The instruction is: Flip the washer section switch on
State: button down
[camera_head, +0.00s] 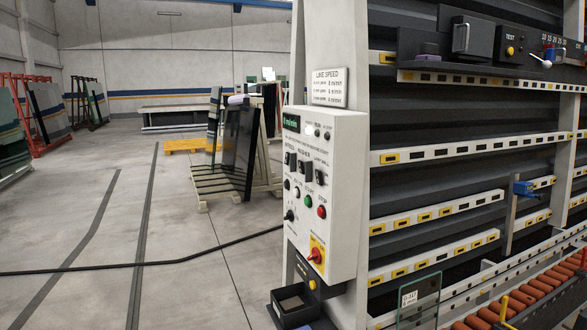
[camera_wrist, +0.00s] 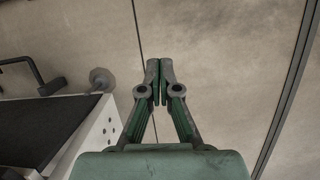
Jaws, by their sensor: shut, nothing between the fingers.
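The white control panel (camera_head: 323,200) stands on a pale upright post in the head view. A row of black switches sits across its upper half, under small labels. The middle switch (camera_head: 304,166) seems to be under a washer label, but the print is too small to be sure. Whether it is on or off I cannot tell. My gripper (camera_wrist: 160,78) shows only in the wrist view, with its green-grey fingers together and nothing between them. It is over bare floor, and the panel is not recognizable in that view.
The panel also carries a green button (camera_head: 308,200), a red button (camera_head: 322,212) and a red-and-yellow rotary switch (camera_head: 316,254). A black open bin (camera_head: 290,305) sits below. A black cable (camera_head: 150,265) crosses the floor at left. Machine rails (camera_head: 440,150) fill the right. Floor in front is open.

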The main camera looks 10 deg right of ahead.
aim_at(301, 167)
jog(key=w+a+r+n+t+h, duration=0.25)
jog(key=w+r+t, duration=0.25)
jog(key=w+r, duration=1)
jog(key=w+a+r+n+t+h, duration=0.1)
jog(key=w+a+r+n+t, duration=0.2)
jog(key=w+r, duration=1.2)
jog(key=w+r+n+t+h, duration=0.1)
jog(key=r+t, duration=0.3)
jog(key=r, duration=1.2)
jog(key=w+a+r+n+t+h, duration=0.1)
jog(key=w+r+n+t+h, duration=0.1)
jog(key=r, duration=1.4)
jog(key=w+a+r+n+t+h, duration=0.1)
jog(key=w+r+t, duration=0.4)
jog(key=r, duration=1.1)
jog(key=shift+n+t+h, duration=0.3)
jog(key=shift+n+h, duration=0.35)
jog(key=shift+n, duration=0.4)
jog(key=shift+s+d+r+p+x, duration=0.1)
jog(key=shift+s+d+p+x, duration=0.5)
jog(key=shift+x, duration=1.55)
jog(key=shift+w+d+r+p+x, duration=0.15)
jog(key=shift+p+x, duration=0.8)
jog(key=shift+x, duration=1.25)
jog(key=shift+s+d+f+p+x, duration=0.1)
jog(key=shift+s+d+p+x, duration=0.4)
jog(key=shift+x, duration=1.65)
